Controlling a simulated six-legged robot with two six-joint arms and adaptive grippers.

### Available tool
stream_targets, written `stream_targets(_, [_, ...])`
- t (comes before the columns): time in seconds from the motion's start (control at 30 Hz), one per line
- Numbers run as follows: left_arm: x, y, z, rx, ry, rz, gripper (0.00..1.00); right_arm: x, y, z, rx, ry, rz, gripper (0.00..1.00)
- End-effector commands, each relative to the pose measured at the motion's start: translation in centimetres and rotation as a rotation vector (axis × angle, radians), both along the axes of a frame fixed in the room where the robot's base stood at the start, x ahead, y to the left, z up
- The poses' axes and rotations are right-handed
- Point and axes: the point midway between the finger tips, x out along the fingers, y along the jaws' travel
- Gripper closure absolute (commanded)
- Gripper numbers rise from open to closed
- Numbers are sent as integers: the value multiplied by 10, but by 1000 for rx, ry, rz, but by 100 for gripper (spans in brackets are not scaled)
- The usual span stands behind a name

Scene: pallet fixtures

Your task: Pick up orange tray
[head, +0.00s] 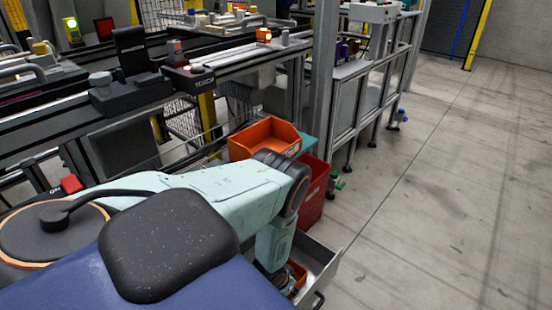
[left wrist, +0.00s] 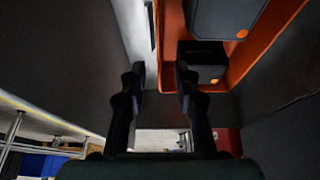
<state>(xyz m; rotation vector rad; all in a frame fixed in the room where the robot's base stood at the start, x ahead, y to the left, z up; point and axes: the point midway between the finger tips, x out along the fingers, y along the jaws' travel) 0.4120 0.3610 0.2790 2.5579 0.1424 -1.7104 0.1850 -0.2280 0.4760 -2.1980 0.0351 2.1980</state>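In the left wrist view an orange tray (left wrist: 240,62) holds dark box-shaped items with small orange marks. Part of an orange object (head: 297,274) shows in the head view inside a grey metal drawer, mostly hidden by my arm; it looks like the same tray. My left gripper (left wrist: 160,70) is open, with one dark finger on each side of the tray's near-left edge in the picture. I cannot tell whether the fingers touch it. In the head view the gripper is hidden behind my arm. My right gripper is in neither view.
Another orange bin (head: 265,137) stands on a shelf above a red bin (head: 314,190). The grey drawer (head: 322,262) surrounds the lower orange object. Conveyor rails (head: 60,125) fill the left, a metal frame (head: 322,80) stands behind, and the floor (head: 440,200) at right is clear.

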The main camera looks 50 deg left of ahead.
Motion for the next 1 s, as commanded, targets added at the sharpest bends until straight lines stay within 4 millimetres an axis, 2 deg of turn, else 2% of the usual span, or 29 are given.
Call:
stream_targets(0.4, [13,-1,-45,0,-2,-2,69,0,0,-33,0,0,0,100])
stream_targets(0.8, [18,-1,-50,0,-1,0,69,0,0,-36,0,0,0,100])
stream_targets(1.0, [17,0,-50,0,-1,0,85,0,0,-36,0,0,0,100])
